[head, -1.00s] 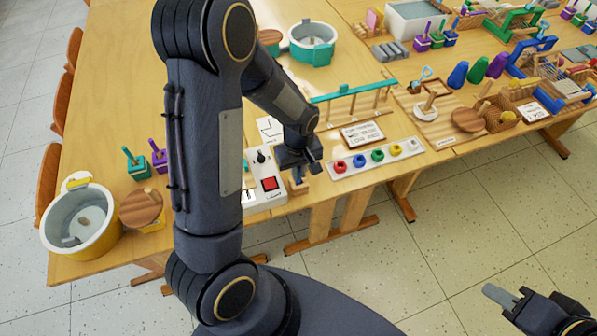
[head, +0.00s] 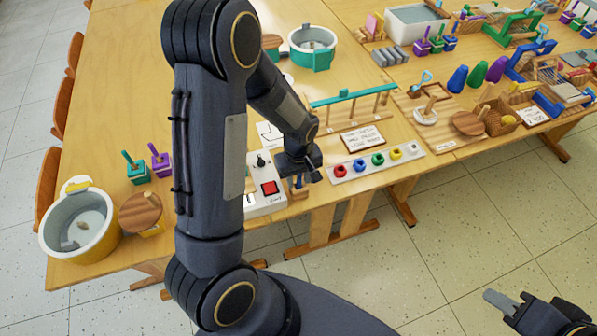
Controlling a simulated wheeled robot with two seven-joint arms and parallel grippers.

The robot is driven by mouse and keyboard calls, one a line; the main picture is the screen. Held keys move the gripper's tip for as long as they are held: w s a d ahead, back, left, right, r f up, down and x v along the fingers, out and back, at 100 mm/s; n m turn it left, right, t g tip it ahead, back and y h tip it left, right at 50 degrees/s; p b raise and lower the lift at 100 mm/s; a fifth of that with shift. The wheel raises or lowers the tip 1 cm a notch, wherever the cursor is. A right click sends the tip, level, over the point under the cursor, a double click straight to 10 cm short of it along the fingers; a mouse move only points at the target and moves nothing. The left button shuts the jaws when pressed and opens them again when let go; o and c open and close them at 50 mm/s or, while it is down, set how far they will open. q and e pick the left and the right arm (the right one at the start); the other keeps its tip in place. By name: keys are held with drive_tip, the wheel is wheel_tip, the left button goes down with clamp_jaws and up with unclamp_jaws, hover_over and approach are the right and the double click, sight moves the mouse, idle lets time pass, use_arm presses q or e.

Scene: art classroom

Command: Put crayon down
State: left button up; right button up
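My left gripper (head: 304,176) hangs at the near edge of the table (head: 110,100), beside a white control box (head: 262,200) with a red button. Its fingers point down and to the right. A small blue-and-wood piece (head: 298,187) shows just under the fingers; I cannot tell whether it is held or stands behind them. No crayon can be made out for certain; the forearm and gripper hide part of the table. My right gripper (head: 500,309) is low at the right, over the floor, away from the table, and its fingers are only partly seen.
A white strip with coloured rings (head: 376,162) lies right of my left gripper, with a lettered sign (head: 362,138) behind. A yellow-and-white pot (head: 80,225) stands at the left table corner. Blue, green and purple pegs (head: 477,72) stand further right. Bare table lies behind my arm.

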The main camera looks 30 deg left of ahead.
use_arm(q)
wheel_tip(320, 180, up, 12)
drive_tip(key=s+d+r+m+t+h, duration=0.2)
drive_tip(key=s+r+m, duration=0.2)
drive_tip(key=s, duration=0.4)
drive_tip(key=s+d+r+m+t+h, duration=0.1)
drive_tip(key=s+d+r+m+t, duration=0.1)
drive_tip(key=s+r, duration=0.4)
drive_tip(key=s+m+t, duration=0.1)
drive_tip(key=s+m, duration=0.1)
drive_tip(key=s, duration=0.1)
drive_tip(key=shift+t+h, duration=0.3)
drive_tip(key=shift+h, duration=0.1)
drive_tip(key=shift+r, duration=0.1)
